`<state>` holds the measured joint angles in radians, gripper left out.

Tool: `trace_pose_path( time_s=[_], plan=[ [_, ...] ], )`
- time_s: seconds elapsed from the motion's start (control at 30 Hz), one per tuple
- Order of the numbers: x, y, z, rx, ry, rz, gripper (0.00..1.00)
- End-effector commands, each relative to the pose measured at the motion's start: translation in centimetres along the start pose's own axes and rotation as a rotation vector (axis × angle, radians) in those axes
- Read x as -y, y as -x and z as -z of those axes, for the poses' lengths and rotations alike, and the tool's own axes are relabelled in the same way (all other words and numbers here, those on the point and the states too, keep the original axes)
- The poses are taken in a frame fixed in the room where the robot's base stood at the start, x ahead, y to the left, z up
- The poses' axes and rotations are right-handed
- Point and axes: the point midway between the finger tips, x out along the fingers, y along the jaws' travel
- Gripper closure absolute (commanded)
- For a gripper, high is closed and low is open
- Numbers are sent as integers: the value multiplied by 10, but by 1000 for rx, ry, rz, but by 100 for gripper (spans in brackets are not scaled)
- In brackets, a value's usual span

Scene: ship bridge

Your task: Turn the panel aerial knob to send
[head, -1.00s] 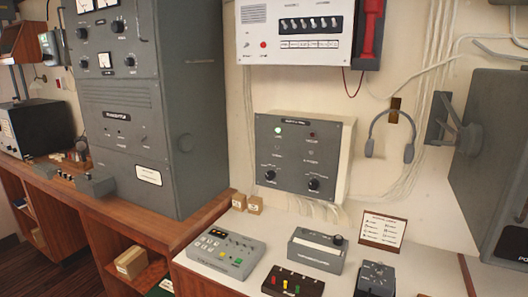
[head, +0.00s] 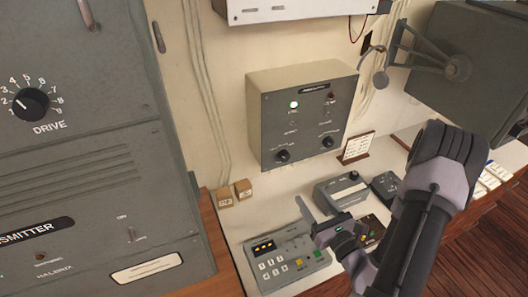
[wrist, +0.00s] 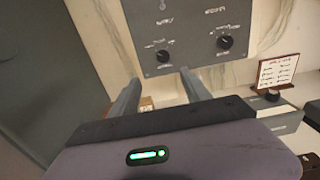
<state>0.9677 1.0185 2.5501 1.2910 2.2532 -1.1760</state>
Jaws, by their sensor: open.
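The grey wall panel (head: 300,118) has a lit green lamp at upper left and two black knobs low on its face. The left knob (head: 283,155) and the right knob (head: 327,141) also show in the wrist view, left (wrist: 163,56) and right (wrist: 226,42). The lettering is too small to read, so I cannot tell which is the aerial knob or its setting. My gripper (head: 312,212) is open and empty, below and in front of the panel. In the wrist view its two fingers (wrist: 160,84) point up toward the left knob, apart from it.
Below the panel, a white desk holds a keypad box (head: 285,262), a grey box with a knob (head: 340,192) and a sign card (head: 357,147). Two small cartons (head: 235,190) stand by the wall. A tall transmitter cabinet (head: 90,140) blocks the left.

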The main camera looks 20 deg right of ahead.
Motion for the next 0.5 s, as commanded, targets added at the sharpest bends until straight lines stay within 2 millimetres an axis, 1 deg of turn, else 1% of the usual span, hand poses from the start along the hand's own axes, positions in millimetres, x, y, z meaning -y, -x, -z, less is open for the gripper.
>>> trace_pose_path(
  time_s=[0.07,0.17,0.27,0.33,0.5],
  plan=[
    [1,-8,7,0,5,1,44],
    [-2,-30,11,6,8,-4,44],
    [-3,-61,7,7,7,-8,44],
    [-1,-66,13,9,15,-12,44],
    [-1,-80,14,7,17,-14,44]
  ],
)
